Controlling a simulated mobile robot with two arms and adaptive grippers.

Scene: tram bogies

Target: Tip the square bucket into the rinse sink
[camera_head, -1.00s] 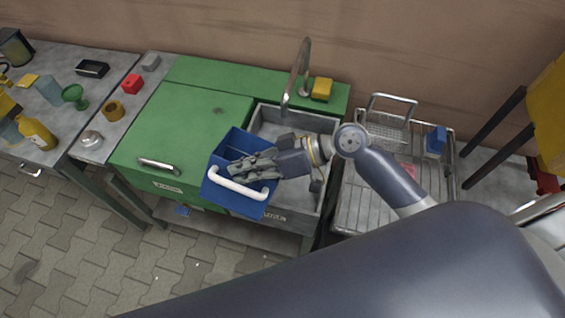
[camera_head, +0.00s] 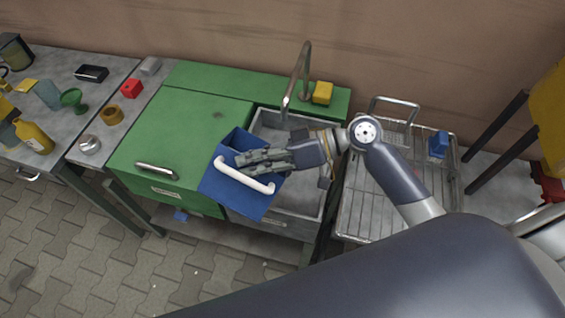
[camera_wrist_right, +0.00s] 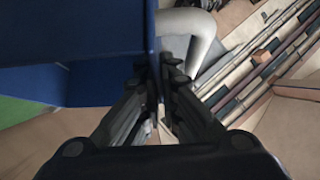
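The square bucket (camera_head: 236,193) is blue with a white handle (camera_head: 244,176). In the head view it is tilted over the front left part of the grey rinse sink (camera_head: 300,200), beside the green cover. My right gripper (camera_head: 246,160) is shut on the bucket; in the right wrist view its fingers (camera_wrist_right: 160,85) pinch the blue wall (camera_wrist_right: 95,85), with the handle close beyond them. Whether anything is inside the bucket cannot be told. My left gripper is not in view.
A tap (camera_head: 297,80) rises behind the sink, with a yellow block (camera_head: 322,93) beside it. A wire rack (camera_head: 385,195) stands on the right. The green lid (camera_head: 185,130) lies left of the sink. Several small items, including a red block (camera_head: 132,88), stand farther left.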

